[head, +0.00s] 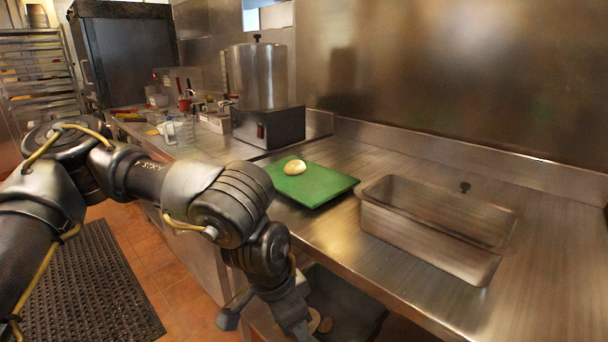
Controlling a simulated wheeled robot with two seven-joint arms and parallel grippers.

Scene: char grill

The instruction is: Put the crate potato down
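A pale, rounded potato-like item (295,167) rests on the green cutting board (318,188) on the steel counter. In the head view my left arm comes in from the left and bends down at the counter's front edge. My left gripper (262,314) points downward, below and in front of the board and well apart from the item on it. Its fingers are spread, and I see nothing held between them. A dark crate (350,300) sits below counter level, with small brownish pieces, perhaps potatoes (324,324), partly hidden beside the gripper. My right gripper is out of view.
An empty-looking steel pan (437,227) stands on the counter right of the board. A large metal pot (259,76) on a dark base stands behind. A clear jug (180,130) and small items crowd the left counter. Bare counter lies at the front right.

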